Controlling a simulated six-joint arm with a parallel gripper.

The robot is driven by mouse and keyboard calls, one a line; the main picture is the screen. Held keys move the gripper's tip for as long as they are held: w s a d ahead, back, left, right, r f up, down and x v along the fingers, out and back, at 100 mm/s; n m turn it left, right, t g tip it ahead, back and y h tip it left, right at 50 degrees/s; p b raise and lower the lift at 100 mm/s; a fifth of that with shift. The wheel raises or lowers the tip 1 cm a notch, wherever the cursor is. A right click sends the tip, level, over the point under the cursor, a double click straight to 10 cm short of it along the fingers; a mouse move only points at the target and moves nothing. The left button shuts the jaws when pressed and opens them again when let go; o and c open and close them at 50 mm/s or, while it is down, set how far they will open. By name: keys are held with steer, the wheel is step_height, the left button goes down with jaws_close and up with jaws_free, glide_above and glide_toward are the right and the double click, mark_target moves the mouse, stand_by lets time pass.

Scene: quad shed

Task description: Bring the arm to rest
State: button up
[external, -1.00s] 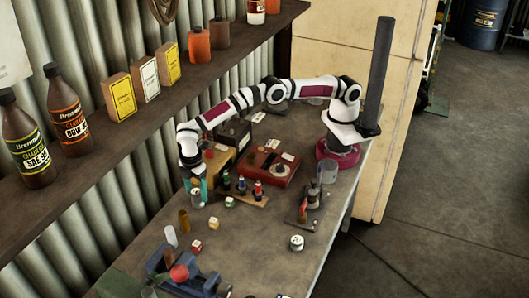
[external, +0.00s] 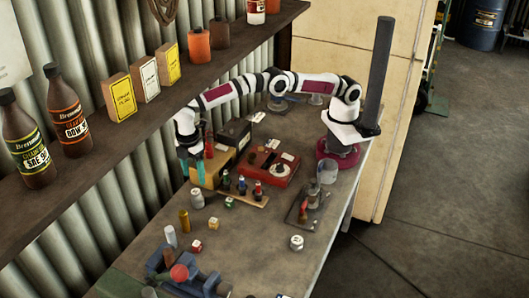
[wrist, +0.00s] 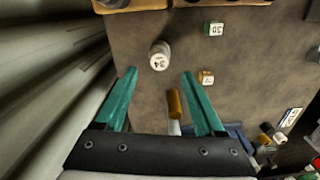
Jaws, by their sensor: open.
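My gripper (external: 189,168) is at the wall side of the workbench, pointing down, with its two teal fingers apart. In the wrist view my gripper (wrist: 158,75) is open, with nothing held between the fingers. A grey-white cylinder marked 34 (wrist: 160,55) stands on the bench beyond the fingertips. The same cylinder (external: 197,198) is just below and right of the gripper in the external view. My arm is bent, reaching from its base at the far end of the bench.
A tan box (external: 207,176), a red case (external: 267,168) and a small rack of bottles (external: 243,191) stand near the gripper. Lettered cubes (external: 213,223), a brass cylinder (external: 184,221) and a blue vise (external: 170,275) lie nearer. A shelf (external: 120,140) runs along the corrugated wall.

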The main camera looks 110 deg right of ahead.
steer(key=s+a+r+n+y, duration=0.1)
steer(key=s+a+r, duration=0.15)
steer(key=a, duration=0.45)
steer(key=s+a+r, duration=0.1)
steer(key=s+a, duration=0.2)
steer(key=a, duration=0.3)
steer(key=s+d+r+m, duration=0.6)
steer(key=s+d+r, duration=0.45)
steer(key=s, duration=0.25)
steer(key=s+d+f+m, duration=0.1)
steer(key=s+d+m, duration=0.2)
steer(key=s, duration=0.8)
steer(key=s+d+f+m, duration=0.1)
steer(key=s+d+m, duration=0.2)
steer(key=s, duration=0.9)
steer(key=shift+s+d+f+m+y, duration=0.15)
steer(key=shift+f+m+y, duration=0.2)
steer(key=shift+m, duration=0.25)
